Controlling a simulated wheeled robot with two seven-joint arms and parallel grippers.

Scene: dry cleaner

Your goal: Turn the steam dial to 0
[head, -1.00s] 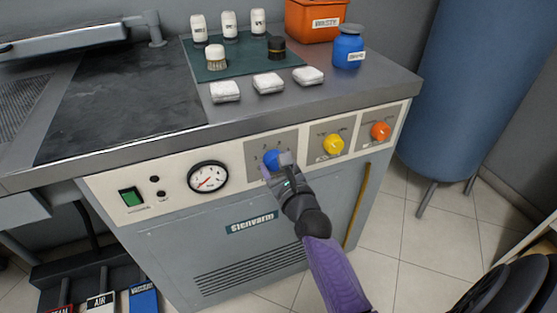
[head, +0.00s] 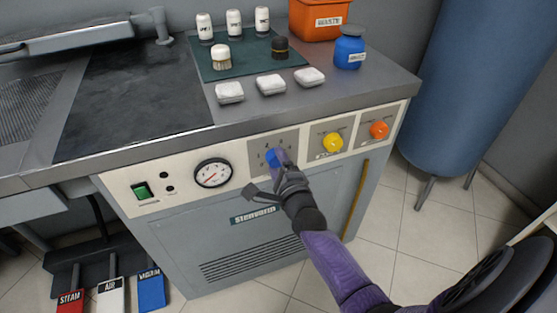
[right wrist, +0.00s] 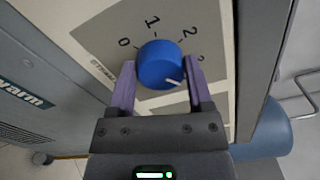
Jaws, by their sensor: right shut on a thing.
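The steam dial is a blue round knob (head: 271,158) on a grey plate of the white control panel. In the right wrist view the dial (right wrist: 160,63) shows a white pointer mark at its lower right, away from the 0. The numbers 0, 1, 2 and part of a 3 are printed around its far side. My right gripper (head: 280,159) is at the dial. In the right wrist view its purple fingers (right wrist: 161,72) are on either side of the knob, shut on it. My left gripper is not in view.
A yellow dial (head: 333,142) and an orange dial (head: 379,130) sit right of the blue one. A pressure gauge (head: 213,173) and a green switch (head: 142,190) are left. Bottles and white pads stand on the counter (head: 190,143) above. A blue tank (head: 470,90) stands at right.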

